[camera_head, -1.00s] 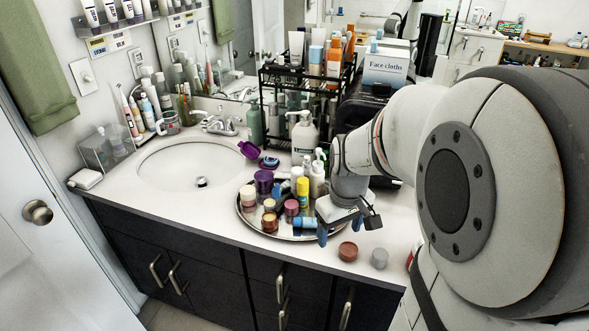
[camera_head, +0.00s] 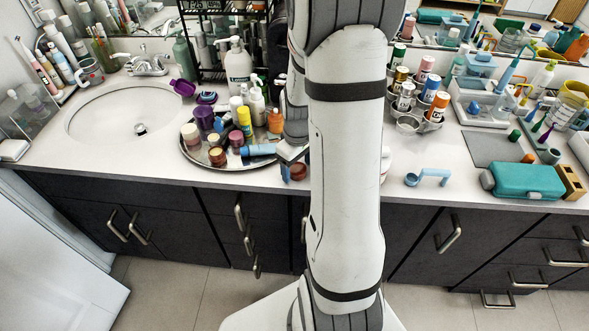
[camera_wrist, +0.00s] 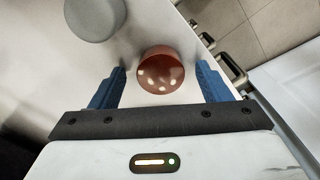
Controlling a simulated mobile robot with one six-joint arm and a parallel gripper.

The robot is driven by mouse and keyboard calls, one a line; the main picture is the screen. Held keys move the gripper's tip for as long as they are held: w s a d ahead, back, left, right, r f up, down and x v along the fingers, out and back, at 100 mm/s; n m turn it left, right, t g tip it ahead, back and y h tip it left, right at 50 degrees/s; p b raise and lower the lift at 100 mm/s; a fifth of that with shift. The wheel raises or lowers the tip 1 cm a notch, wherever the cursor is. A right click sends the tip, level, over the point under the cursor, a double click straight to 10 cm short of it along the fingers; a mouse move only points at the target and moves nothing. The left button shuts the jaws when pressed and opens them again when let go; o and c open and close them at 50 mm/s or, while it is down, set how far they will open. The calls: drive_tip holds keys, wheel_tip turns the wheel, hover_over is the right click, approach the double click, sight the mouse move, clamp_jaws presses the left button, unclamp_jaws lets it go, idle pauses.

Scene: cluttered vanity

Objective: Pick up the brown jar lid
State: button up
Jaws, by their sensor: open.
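The brown jar lid (camera_wrist: 161,70) is a small, round, reddish-brown disc with a glossy top, lying on the white counter near its front edge. In the wrist view my gripper (camera_wrist: 160,77) has its blue fingers spread, one on each side of the lid, with a gap on both sides. In the head view the lid (camera_head: 298,171) shows small beside my gripper (camera_head: 295,165), partly covered by it. The fingers' height above the counter is hard to tell.
A grey round lid (camera_wrist: 94,14) lies close to the brown one. A round tray (camera_head: 213,160) crowded with bottles and jars stands left of my gripper. The counter's front edge is close. A teal case (camera_head: 526,181) and a blue holder (camera_head: 430,177) lie to the right.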

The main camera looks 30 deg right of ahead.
drive_tip(key=shift+f, duration=0.15)
drive_tip(key=c, duration=1.1)
drive_tip(key=shift+o, duration=0.2)
